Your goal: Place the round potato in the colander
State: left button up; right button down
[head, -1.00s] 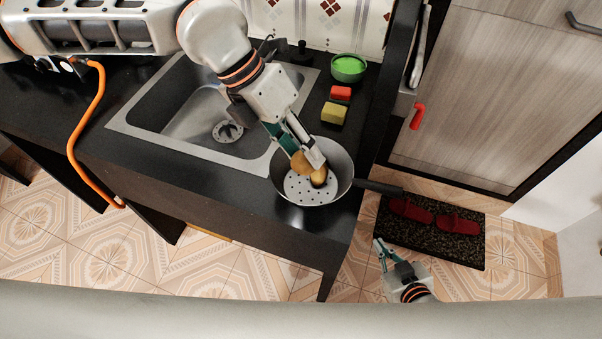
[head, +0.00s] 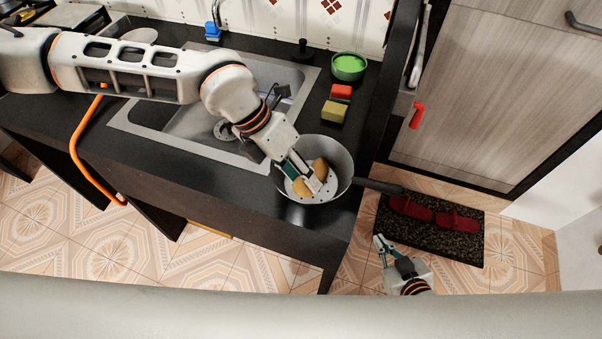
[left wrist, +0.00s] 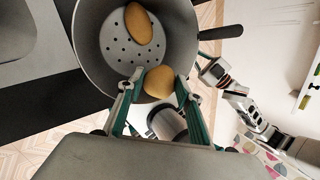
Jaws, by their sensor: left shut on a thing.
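The colander (head: 345,160) is a grey pan-shaped bowl with a perforated bottom and a long dark handle, at the counter's front right corner. My left gripper (head: 309,182) reaches down over it and is shut on the round potato (left wrist: 159,82), which appears at the near side of the bowl. The head view shows this potato (head: 301,188) partly beside the fingers. I cannot tell whether it touches the bottom. A longer potato (left wrist: 138,23) lies inside the colander, apart from the held one. My right gripper (head: 382,247) hangs low over the floor; its opening is unclear.
A sink (head: 190,130) lies left of the colander. A yellow-green sponge (head: 333,111), a red sponge (head: 341,91) and a green bowl (head: 348,66) stand behind it. A dark mat (head: 432,255) with red slippers lies on the floor at right.

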pick_arm(q)
jog(key=shift+f+b, duration=0.65)
jog(key=shift+b, duration=0.05)
jog(key=o, duration=1)
jog(key=shift+r, duration=0.15)
jog(key=shift+r+p, duration=0.2)
jog(key=shift+p, duration=0.15)
jog(key=shift+p+v, duration=0.4)
jog(key=shift+v, duration=0.5)
jog(key=b+v, duration=0.1)
jog(key=v, duration=0.9)
jog(key=shift+r, duration=0.4)
